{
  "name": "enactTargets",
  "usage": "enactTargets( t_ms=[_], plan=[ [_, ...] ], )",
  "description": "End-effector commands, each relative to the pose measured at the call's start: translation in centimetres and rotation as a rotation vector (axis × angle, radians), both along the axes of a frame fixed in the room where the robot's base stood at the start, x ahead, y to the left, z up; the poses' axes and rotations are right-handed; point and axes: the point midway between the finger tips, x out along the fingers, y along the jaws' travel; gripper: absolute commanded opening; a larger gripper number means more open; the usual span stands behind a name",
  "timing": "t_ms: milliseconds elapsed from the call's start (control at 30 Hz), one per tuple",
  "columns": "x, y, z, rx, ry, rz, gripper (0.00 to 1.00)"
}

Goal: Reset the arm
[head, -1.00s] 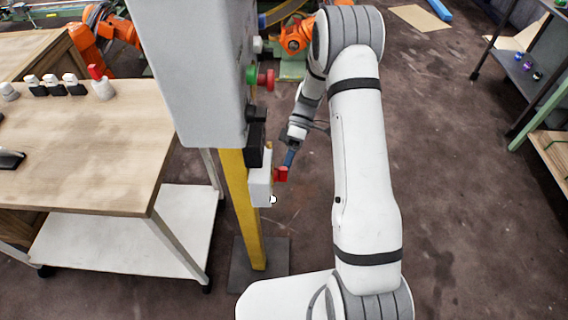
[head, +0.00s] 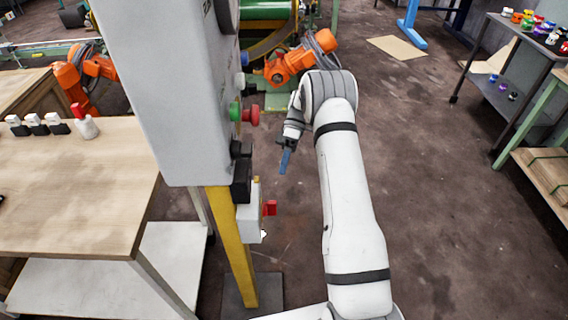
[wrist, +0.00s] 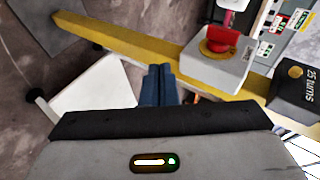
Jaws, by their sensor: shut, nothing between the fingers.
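My white arm (head: 345,190) reaches forward from the bottom of the head view and bends back near the cabinet. My gripper (head: 285,163) has blue fingers that point down. They are shut and empty, a short way above and right of the small white box with the red switch (head: 269,208). In the wrist view the gripper (wrist: 159,82) shows its two blue fingers side by side, apart from the red switch (wrist: 219,40) at the upper right.
The grey control cabinet (head: 180,90) with green and red buttons stands on a yellow post (head: 232,245) left of my arm. A wooden table (head: 70,190) is at the left. Orange robot arms stand behind. Open floor (head: 440,200) lies to the right.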

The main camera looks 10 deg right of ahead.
Motion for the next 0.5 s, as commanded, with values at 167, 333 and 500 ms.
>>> enactTargets(
  t_ms=[167,333,500],
  plan=[
    [0.69,-0.37,-0.04,0.0,0.0,0.0,0.0],
    [0.74,-0.39,-0.02,0.0,0.0,0.0,0.0],
    [0.72,-0.36,-0.02,0.0,0.0,0.0,0.0]
  ],
)
